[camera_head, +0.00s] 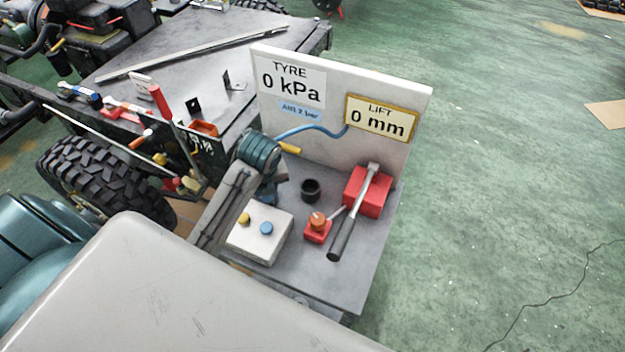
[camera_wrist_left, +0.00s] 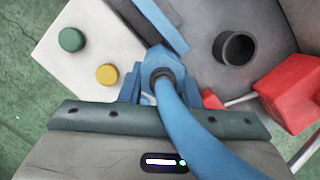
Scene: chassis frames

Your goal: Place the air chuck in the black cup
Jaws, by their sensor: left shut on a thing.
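The black cup (camera_head: 311,192) stands upright on the grey bench top, and its open mouth faces up. It also shows at the upper right of the left wrist view (camera_wrist_left: 237,48). My left gripper (camera_head: 268,192) is just left of the cup, above the bench and apart from it. It is shut on the blue air chuck (camera_wrist_left: 160,64), whose blue hose (camera_head: 310,128) runs up to the back panel. In the head view my gripper mostly hides the chuck. My right gripper is not in view.
A white box with buttons (camera_head: 258,247) sits front left of the cup. A small red block with an orange knob (camera_head: 318,231) and a red jack with a dark-gripped lever (camera_head: 368,192) stand to the right. A white panel (camera_head: 340,100) rises behind.

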